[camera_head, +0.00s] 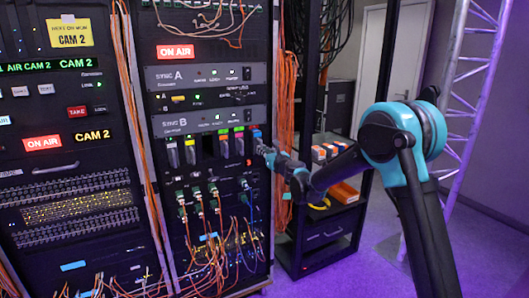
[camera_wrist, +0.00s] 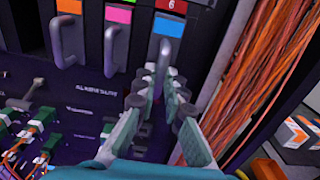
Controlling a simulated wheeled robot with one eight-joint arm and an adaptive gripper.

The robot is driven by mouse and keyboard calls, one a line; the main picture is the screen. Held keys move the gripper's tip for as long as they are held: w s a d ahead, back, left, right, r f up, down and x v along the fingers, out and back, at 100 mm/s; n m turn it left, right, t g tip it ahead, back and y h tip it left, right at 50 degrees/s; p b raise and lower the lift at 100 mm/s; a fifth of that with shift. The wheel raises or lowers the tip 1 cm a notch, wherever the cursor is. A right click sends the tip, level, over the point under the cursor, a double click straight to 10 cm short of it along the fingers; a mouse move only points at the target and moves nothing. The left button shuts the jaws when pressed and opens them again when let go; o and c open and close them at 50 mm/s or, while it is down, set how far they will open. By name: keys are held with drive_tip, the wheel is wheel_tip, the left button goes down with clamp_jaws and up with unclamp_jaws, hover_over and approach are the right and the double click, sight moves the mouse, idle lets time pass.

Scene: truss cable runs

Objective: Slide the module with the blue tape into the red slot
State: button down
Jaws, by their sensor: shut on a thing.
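The module with the blue tape (camera_wrist: 168,27) is at the right end of the module row in the wrist view, with a grey loop handle below the tape. Its blue tape also shows in the head view (camera_head: 257,132). My gripper (camera_wrist: 162,80) is shut on the lower part of this handle; it also shows in the head view (camera_head: 263,150). A red label marked 6 (camera_wrist: 172,4) sits directly above the blue tape, at the picture's top edge. How deep the module sits in the slot cannot be told.
A module with pink tape (camera_wrist: 118,15) and one with orange tape (camera_wrist: 68,6) stand close to the left. Orange cables (camera_wrist: 265,75) hang close to the right. Green plugs (camera_wrist: 35,130) sit below left. A dark gap (camera_head: 207,147) shows in the row.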

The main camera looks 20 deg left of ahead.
drive_tip(key=shift+a, duration=0.1)
idle(0.3)
drive_tip(key=shift+x, duration=1.85)
drive_tip(key=c, duration=1.5)
unclamp_jaws()
drive_tip(key=shift+c, duration=0.2)
drive_tip(key=v, duration=1.2)
